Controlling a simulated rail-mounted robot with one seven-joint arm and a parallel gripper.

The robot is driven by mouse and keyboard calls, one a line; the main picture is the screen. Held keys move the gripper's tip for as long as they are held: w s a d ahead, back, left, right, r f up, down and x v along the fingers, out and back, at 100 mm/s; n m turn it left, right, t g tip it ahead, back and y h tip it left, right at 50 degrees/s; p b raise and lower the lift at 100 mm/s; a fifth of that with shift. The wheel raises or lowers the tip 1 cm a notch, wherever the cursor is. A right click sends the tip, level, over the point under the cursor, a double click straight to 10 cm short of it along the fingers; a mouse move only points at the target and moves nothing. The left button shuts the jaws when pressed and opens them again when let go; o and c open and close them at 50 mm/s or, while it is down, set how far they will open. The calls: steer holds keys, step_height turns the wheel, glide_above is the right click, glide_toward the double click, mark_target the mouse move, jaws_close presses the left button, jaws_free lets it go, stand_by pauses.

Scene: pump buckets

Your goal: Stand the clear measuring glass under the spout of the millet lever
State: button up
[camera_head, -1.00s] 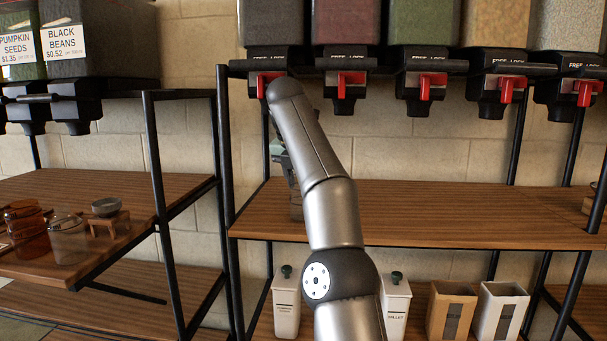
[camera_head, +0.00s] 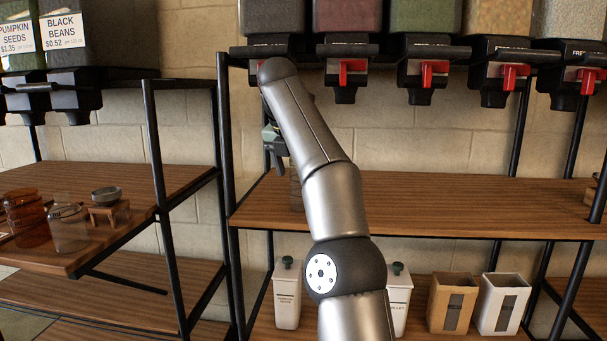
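Several dispensers with red levers (camera_head: 433,70) hang above the right shelf. Their labels are not readable here, so I cannot tell which one is millet. My gripper (camera_head: 274,158) is mostly hidden behind my arm, below the leftmost dispenser of the right rack, well away from the glass. I cannot see its fingers clearly enough to tell whether they are open or what is between them.
A black rack post (camera_head: 157,160) stands between the glass and my arm. The right wooden shelf (camera_head: 450,205) is mostly clear. White canisters and bins (camera_head: 452,305) stand below.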

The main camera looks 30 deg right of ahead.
steer(key=shift+o, duration=0.5)
steer(key=s+a+b, duration=0.2)
steer(key=s+a, duration=0.3)
steer(key=a, duration=0.2)
steer(key=shift+s+b, duration=0.3)
steer(key=shift+s, duration=0.05)
steer(key=shift+a+f, duration=0.1)
